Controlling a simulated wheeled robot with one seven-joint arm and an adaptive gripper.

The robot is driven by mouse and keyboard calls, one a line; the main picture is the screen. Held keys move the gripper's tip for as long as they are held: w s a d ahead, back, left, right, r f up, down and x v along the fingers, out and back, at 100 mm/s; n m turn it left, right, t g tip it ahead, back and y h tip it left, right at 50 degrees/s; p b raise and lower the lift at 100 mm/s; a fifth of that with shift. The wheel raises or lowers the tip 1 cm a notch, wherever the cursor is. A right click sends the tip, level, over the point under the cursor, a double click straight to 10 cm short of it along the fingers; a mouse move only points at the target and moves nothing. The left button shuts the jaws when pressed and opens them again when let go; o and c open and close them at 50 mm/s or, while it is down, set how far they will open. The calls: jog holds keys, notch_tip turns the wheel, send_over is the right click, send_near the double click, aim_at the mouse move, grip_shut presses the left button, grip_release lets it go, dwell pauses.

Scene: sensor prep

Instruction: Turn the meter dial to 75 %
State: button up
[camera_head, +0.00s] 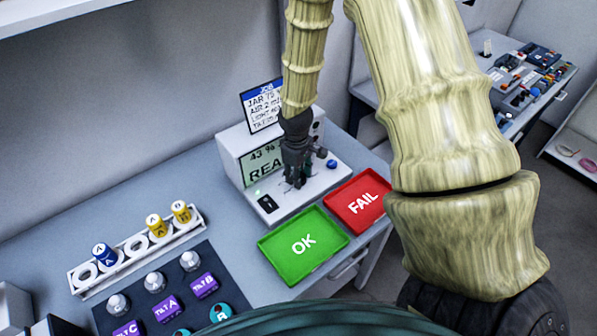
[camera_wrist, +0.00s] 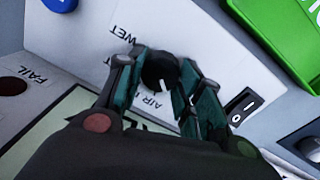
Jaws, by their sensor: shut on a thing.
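The meter (camera_head: 235,148) is a white box with a sloped front on the bench, with a pale green screen (camera_head: 262,163) partly hidden behind my gripper. The screen's upper line seems to start with 43, and large letters "REA" show below. In the wrist view the dial (camera_wrist: 160,70) is a round black knob with a white pointer mark, on a white panel with "WET" and "AIR" lettering. My gripper (camera_head: 296,183) points down at the panel. In the wrist view its two fingers (camera_wrist: 162,78) are shut around the dial, one on each side.
A job card (camera_head: 261,106) reading "JAR 75 %" stands behind the meter. A green OK tray (camera_head: 285,262) and red FAIL tray (camera_head: 362,187) lie in front. A black rocker switch (camera_wrist: 244,106) and blue button (camera_head: 332,164) flank the dial. A jar rack (camera_head: 140,262) stands left.

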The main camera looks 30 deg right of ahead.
jog(key=n+p, duration=0.1)
jog(key=n, duration=0.4)
jog(key=shift+r+n+p, duration=0.2)
jog(key=shift+n+p, duration=0.1)
jog(key=shift+p, duration=0.05)
jog(key=shift+n+p, duration=0.8)
jog(key=shift+n, duration=1.4)
jog(key=shift+f, duration=0.1)
jog(key=o, duration=1)
jog(key=shift+s, duration=0.15)
jog(key=shift+o, duration=0.2)
notch_tip(320, 180, up, 12)
jog(key=shift+s, duration=0.3)
